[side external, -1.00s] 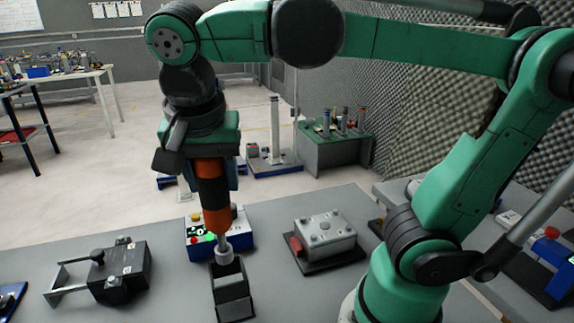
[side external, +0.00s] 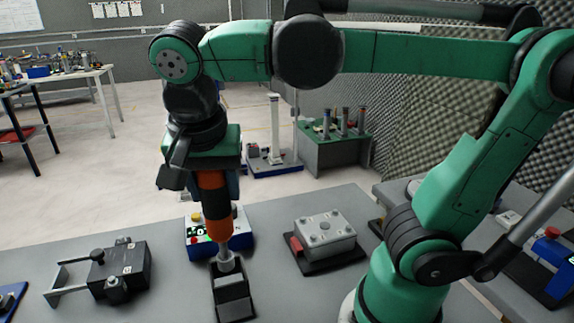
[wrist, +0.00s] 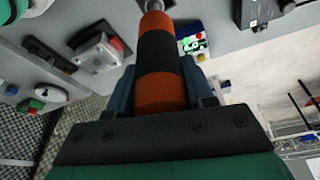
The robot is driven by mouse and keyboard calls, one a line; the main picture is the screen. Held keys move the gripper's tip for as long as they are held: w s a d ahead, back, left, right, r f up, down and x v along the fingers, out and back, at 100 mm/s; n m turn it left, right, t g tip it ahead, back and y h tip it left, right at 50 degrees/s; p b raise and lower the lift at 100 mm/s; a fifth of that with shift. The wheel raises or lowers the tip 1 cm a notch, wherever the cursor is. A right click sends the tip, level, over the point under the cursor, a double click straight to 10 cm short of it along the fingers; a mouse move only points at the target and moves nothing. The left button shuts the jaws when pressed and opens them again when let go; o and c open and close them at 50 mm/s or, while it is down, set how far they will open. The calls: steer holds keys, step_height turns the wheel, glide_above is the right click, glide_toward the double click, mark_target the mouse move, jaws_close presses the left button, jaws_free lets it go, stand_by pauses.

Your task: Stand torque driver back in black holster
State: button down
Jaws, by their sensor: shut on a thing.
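The torque driver (side external: 216,205) has an orange and black grip and a grey metal nose. My gripper (side external: 218,185) is shut on its grip and holds it nearly upright, nose down. The black holster (side external: 234,299) stands on the grey table at the front, and the driver's nose is at its top opening. The nose tip looks to be inside the opening, but its depth is hidden. In the wrist view the driver (wrist: 158,60) lies between the two blue-grey fingers of my gripper (wrist: 163,88). The holster cannot be made out there.
A control box (side external: 205,236) with lit buttons stands just behind the driver. A grey metal block (side external: 324,228) on a dark plate is to the right. A black clamp-like fixture (side external: 120,271) lies to the left. Bare table separates them.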

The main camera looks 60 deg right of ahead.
mark_target(222, 234)
steer(key=shift+f, duration=4.65)
steer(key=shift+c, duration=1.3)
jaws_free()
steer(key=shift+v, duration=2.8)
steer(key=shift+f, duration=0.1)
steer(key=shift+x, duration=2.35)
steer(key=shift+d+r, duration=0.1)
steer(key=shift+r, duration=0.35)
